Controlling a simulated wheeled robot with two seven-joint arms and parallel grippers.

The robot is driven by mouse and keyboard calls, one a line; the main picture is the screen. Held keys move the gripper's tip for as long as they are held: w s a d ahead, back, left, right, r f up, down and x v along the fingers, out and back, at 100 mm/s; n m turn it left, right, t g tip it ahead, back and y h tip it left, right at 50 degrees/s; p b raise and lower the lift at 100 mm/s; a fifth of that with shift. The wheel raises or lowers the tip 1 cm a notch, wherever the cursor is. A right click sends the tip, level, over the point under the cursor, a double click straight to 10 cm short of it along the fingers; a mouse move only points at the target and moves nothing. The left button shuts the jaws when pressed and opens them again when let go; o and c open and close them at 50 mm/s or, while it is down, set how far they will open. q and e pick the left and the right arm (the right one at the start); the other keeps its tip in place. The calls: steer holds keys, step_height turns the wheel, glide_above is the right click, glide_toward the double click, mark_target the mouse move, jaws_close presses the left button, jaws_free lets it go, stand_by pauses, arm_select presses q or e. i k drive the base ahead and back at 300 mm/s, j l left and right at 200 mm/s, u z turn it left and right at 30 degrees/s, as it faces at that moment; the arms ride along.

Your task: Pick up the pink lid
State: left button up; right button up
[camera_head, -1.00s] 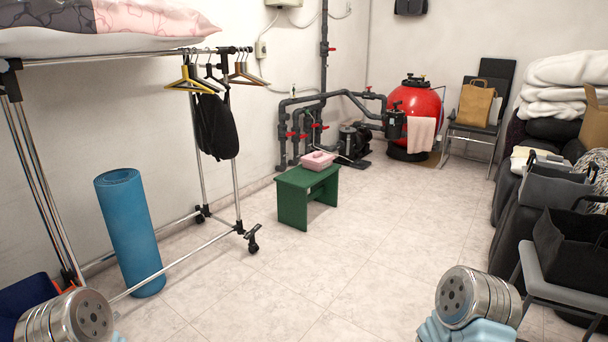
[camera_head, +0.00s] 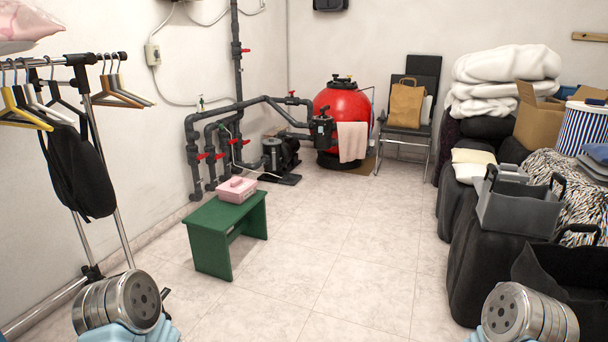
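The pink lid (camera_head: 237,185) sits on top of a small pink box (camera_head: 236,196) on a green bench (camera_head: 215,225). The bench stands on the tiled floor left of the middle. The lid has a raised part on top and looks level. Metal wrist parts of my two arms show at the lower left and lower right, well in front of the bench. The fingers of both grippers are out of the picture.
A clothes rack (camera_head: 115,190) with hangers and a black bag (camera_head: 78,170) stands at the left. Pipes and a red filter tank (camera_head: 340,100) are at the back. Grey bins (camera_head: 515,205) and black bags line the right. The middle floor (camera_head: 340,250) is clear.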

mark_target(237, 186)
steer(key=i, duration=1.95)
steer(key=l+z, duration=0.05)
